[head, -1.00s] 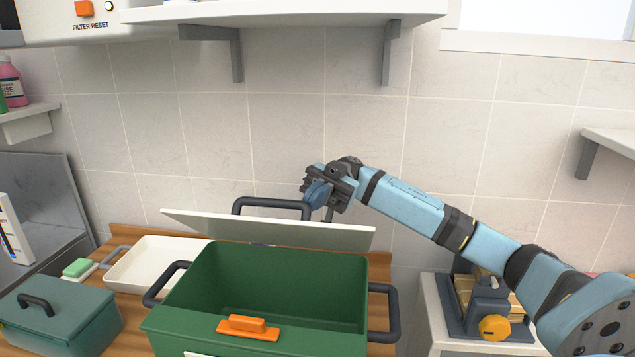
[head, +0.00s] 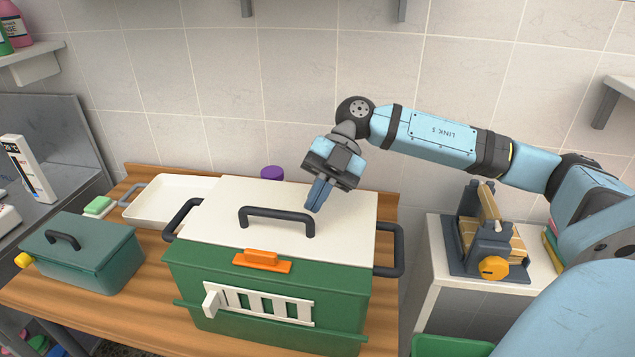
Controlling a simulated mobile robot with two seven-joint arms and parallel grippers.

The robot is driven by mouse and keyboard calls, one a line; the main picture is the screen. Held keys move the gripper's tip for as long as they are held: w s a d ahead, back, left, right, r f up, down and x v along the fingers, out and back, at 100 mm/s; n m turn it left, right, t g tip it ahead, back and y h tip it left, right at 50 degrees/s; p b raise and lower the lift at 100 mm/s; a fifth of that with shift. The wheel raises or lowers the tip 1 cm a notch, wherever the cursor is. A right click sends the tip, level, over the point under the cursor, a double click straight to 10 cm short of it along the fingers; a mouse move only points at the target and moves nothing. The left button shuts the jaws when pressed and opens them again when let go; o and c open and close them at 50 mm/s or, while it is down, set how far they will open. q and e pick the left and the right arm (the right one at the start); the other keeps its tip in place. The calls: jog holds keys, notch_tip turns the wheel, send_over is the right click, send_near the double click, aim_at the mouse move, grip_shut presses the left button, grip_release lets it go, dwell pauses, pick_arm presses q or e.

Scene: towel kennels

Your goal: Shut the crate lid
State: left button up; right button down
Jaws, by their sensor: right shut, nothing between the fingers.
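The green crate (head: 190,269) stands on the wooden table. Its white lid (head: 347,226) now lies flat over the top, with a dark handle (head: 276,215) on it. An orange latch (head: 262,261) sits at the crate's front rim, by the lid's front edge; whether it is engaged I cannot tell. My right gripper (head: 316,203) is shut and empty, fingers pointing down just above the lid, right of its handle. Whether the fingertips touch the lid I cannot tell. My left gripper is not in view.
A smaller teal box (head: 90,262) with a lid stands at the left, near a white tray (head: 170,199) and a green sponge (head: 98,206). A purple object (head: 272,173) shows behind the lid. A grey device (head: 490,240) with a yellow knob stands on the right side cabinet.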

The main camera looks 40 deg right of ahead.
jog(key=shift+a+f, duration=0.1)
jog(key=shift+f, duration=0.15)
dwell(0.4)
jog(key=v, duration=1.3)
jog(key=shift+r, duration=0.45)
jog(key=shift+s, duration=0.1)
